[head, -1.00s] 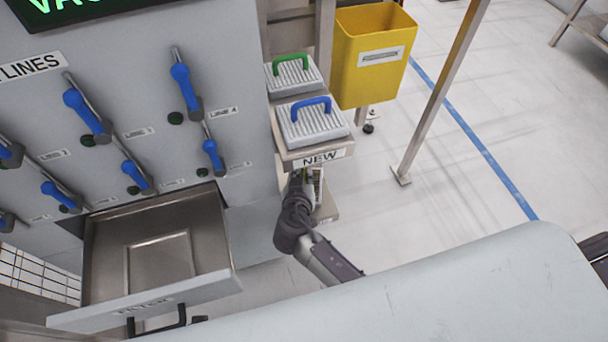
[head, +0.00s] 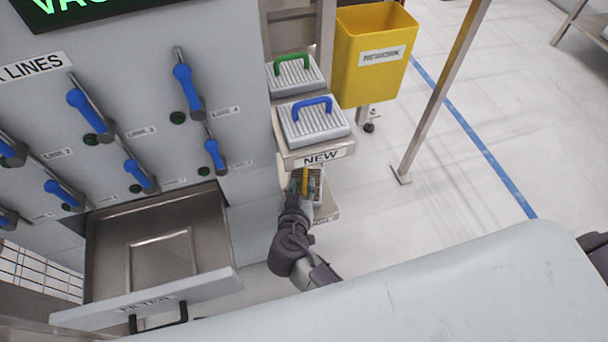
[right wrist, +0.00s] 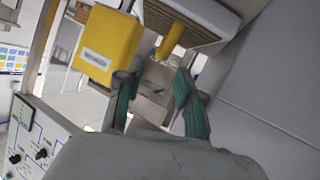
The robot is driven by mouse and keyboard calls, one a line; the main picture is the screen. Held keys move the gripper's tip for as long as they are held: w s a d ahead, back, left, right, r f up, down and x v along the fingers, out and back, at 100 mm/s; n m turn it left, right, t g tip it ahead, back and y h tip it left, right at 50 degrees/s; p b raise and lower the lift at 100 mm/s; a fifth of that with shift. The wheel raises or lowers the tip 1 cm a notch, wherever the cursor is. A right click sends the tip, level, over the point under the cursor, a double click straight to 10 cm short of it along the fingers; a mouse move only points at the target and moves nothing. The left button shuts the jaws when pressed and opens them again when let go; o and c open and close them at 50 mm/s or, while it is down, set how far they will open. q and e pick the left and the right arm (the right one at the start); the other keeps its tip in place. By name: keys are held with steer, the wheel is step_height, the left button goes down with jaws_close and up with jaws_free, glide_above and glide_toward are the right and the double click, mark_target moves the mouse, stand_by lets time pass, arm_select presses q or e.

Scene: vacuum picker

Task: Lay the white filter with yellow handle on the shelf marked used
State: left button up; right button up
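The white filter with yellow handle (head: 318,187) lies on the lower shelf (head: 327,213), under the shelf marked NEW. The lower shelf's label is too small and covered to read. My right gripper (head: 299,188) is just in front of the filter and partly hides it in the head view. In the right wrist view the gripper (right wrist: 158,80) has its fingers spread, with nothing between them. My left gripper is not in view.
The shelf marked NEW (head: 289,153) holds filters with green (head: 296,75) and blue (head: 315,122) handles. A yellow REWORK bin (head: 373,75) hangs behind it. An open, empty drawer (head: 160,255) juts out at left. A metal post (head: 440,90) stands at right.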

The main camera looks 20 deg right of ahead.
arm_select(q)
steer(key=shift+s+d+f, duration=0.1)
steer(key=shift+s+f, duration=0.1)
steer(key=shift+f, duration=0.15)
arm_select(e)
steer(key=v, duration=0.6)
